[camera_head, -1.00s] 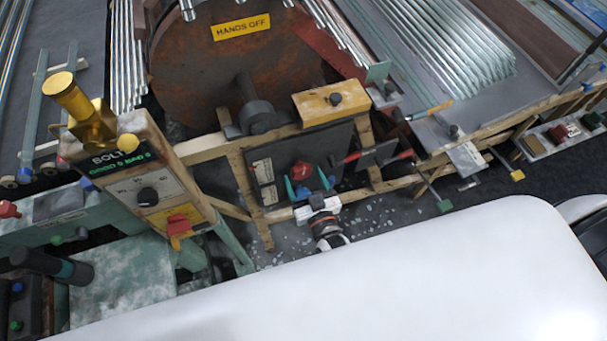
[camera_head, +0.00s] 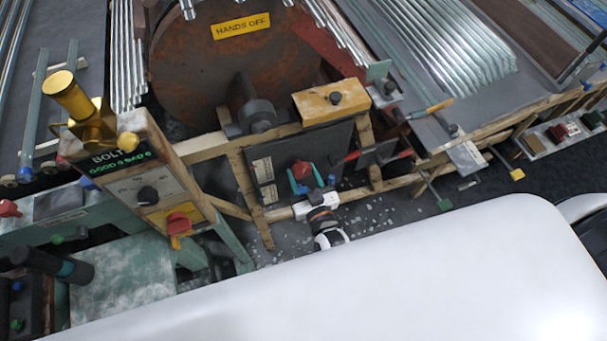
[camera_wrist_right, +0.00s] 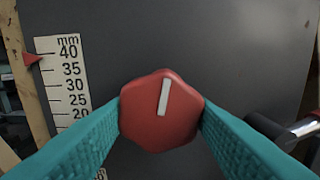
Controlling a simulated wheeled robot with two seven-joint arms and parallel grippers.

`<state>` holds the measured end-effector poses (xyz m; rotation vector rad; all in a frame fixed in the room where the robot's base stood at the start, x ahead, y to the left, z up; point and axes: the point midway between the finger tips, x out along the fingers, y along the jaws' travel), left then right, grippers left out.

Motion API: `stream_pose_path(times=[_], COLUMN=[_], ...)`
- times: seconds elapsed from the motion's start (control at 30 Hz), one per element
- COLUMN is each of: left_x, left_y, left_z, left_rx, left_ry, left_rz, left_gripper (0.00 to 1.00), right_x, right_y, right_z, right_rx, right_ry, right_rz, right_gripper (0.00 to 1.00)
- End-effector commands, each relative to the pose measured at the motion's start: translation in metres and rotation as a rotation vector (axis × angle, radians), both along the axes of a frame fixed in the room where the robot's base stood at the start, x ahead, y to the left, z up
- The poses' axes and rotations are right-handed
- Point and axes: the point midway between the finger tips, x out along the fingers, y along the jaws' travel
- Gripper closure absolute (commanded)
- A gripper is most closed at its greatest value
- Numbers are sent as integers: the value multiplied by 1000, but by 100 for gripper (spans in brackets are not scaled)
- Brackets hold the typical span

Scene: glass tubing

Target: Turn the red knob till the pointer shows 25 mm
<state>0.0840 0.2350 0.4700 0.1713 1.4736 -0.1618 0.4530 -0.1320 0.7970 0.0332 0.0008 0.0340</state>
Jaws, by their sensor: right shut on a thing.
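The red knob (camera_wrist_right: 161,110) is faceted, with a white line on its face that stands nearly upright, its top leaning slightly right. It is on a dark panel, and also shows in the head view (camera_head: 302,170). My right gripper (camera_wrist_right: 161,113) is shut on the knob, one teal finger against each side; it also shows in the head view (camera_head: 306,179). A white mm scale (camera_wrist_right: 68,85) stands left of the knob. The red pointer (camera_wrist_right: 33,58) at its left edge is near 40, slightly below that label. The scale's lower part is partly hidden by a finger. My left gripper is out of view.
A wooden frame (camera_head: 240,185) surrounds the panel. A control box (camera_head: 140,190) with black and red knobs stands left. A large rusty drum (camera_head: 225,70) is behind.

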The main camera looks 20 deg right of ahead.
Motion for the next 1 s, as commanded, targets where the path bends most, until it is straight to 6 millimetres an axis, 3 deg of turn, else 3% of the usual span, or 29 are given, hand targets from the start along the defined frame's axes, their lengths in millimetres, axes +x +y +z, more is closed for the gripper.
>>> stream_pose_path(times=[0.27, 1.0], left_x=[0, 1], left_y=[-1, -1], left_z=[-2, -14], left_rx=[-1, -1], left_ry=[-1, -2], left_rz=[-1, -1], left_gripper=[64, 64], right_x=[0, 0], right_y=[1, 2], right_z=[0, 0], right_rx=[160, 856], right_ry=[5, 28], right_rz=[1, 2], right_gripper=[74, 74])
